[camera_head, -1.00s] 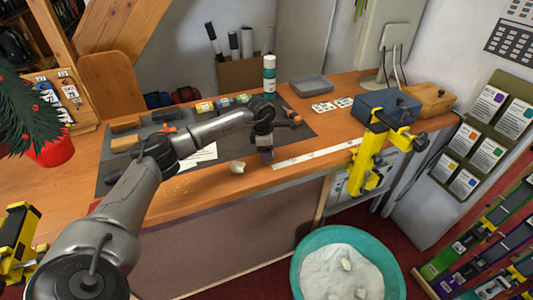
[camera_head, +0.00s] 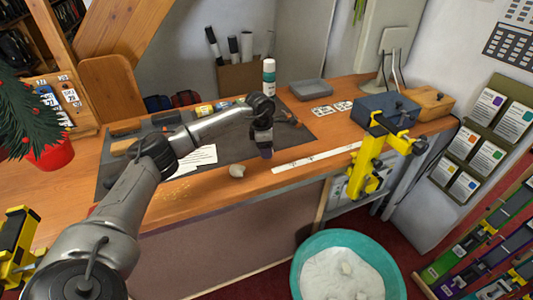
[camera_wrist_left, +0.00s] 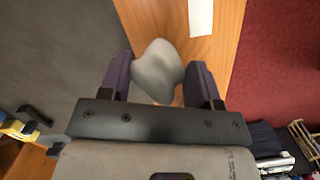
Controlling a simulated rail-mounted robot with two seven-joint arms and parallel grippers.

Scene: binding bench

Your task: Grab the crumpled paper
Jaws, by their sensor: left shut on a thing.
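The crumpled paper (camera_head: 237,170) is a small pale grey-white lump at the bench's front edge, right of a flat white sheet. In the wrist view the crumpled paper (camera_wrist_left: 157,70) lies between the two dark purple fingers of my left gripper (camera_wrist_left: 160,82), which is shut on it. In the head view my left gripper (camera_head: 265,152) points down over the bench, and the lump shows just left of its fingertips. How the fingers meet the paper is not clear there. My right gripper is not in view.
A white ruler (camera_head: 315,156) lies right of the gripper. A yellow clamp (camera_head: 368,165) stands at the bench's right front edge. A teal bin (camera_head: 302,270) with white contents stands on the floor below. A dark mat (camera_head: 225,146) holds tools behind. A green-white bottle (camera_head: 269,78) stands at the back.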

